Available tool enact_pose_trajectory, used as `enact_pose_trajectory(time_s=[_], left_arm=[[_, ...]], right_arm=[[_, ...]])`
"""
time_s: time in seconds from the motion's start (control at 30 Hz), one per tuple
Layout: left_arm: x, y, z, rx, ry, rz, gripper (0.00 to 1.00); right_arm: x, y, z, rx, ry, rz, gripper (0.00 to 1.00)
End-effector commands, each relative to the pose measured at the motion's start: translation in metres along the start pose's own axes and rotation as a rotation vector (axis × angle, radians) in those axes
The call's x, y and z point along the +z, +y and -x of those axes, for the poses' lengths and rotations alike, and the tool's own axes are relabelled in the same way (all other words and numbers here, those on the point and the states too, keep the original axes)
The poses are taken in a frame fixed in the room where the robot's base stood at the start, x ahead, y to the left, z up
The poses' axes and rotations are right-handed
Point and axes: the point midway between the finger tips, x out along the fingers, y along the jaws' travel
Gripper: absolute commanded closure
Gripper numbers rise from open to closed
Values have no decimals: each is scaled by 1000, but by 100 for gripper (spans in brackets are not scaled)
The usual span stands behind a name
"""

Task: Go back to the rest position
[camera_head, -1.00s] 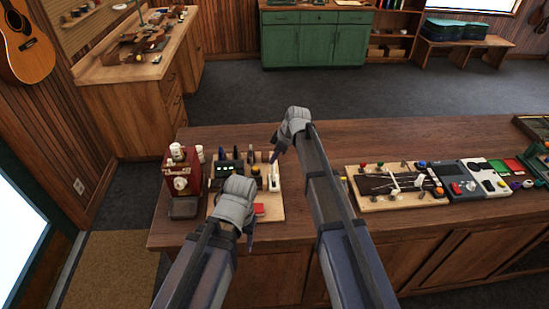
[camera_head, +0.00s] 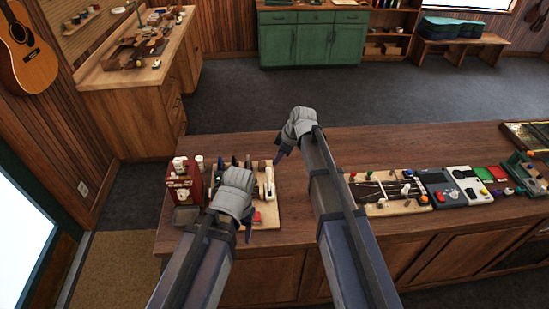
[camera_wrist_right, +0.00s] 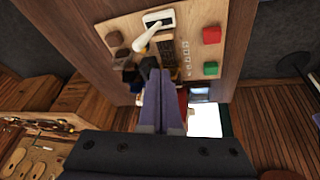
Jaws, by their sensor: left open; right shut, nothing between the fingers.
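My left gripper (camera_head: 246,228) is over the board (camera_head: 268,217) with tools on it at the left part of the workbench. It hides part of that board, and its jaws are open with nothing seen between them. My right gripper (camera_head: 281,152) is above the bench top, just right of and behind that board. Its fingers (camera_wrist_right: 161,80) are together and empty in the right wrist view, where the board (camera_wrist_right: 195,22) shows beyond them with a white lever, a red block and a green block.
A red machine (camera_head: 186,185) stands left of the tool board. A second board (camera_head: 412,207) with knobs, a grey device (camera_head: 443,187) and other items lie at the bench's right. The middle of the bench top (camera_head: 360,150) is bare. A floor mat (camera_head: 112,265) lies at left.

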Motion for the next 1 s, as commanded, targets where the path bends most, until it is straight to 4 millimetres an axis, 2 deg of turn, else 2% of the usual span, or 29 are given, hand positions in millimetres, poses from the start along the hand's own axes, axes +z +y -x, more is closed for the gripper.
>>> enact_pose_trajectory(time_s=[0.27,0.37,0.47,0.6,0.8,0.9,1.0], left_arm=[[0,0,1,0,0,1,42],[0,1,-8,0,0,1,42],[-2,3,-31,0,0,0,42],[-5,7,-81,-1,1,-4,42],[-9,13,-143,-2,3,-10,42],[-11,15,-166,-3,3,-13,42],[-12,16,-182,-3,3,-15,42]], right_arm=[[1,0,1,0,0,0,100],[4,-10,-7,-7,-10,-17,100],[14,-41,-28,-23,-47,-85,100],[41,-111,-71,-43,-152,-263,100],[87,-203,-116,-5,-322,-546,100],[108,-236,-130,37,-389,-666,100],[124,-259,-139,78,-437,-759,100]])
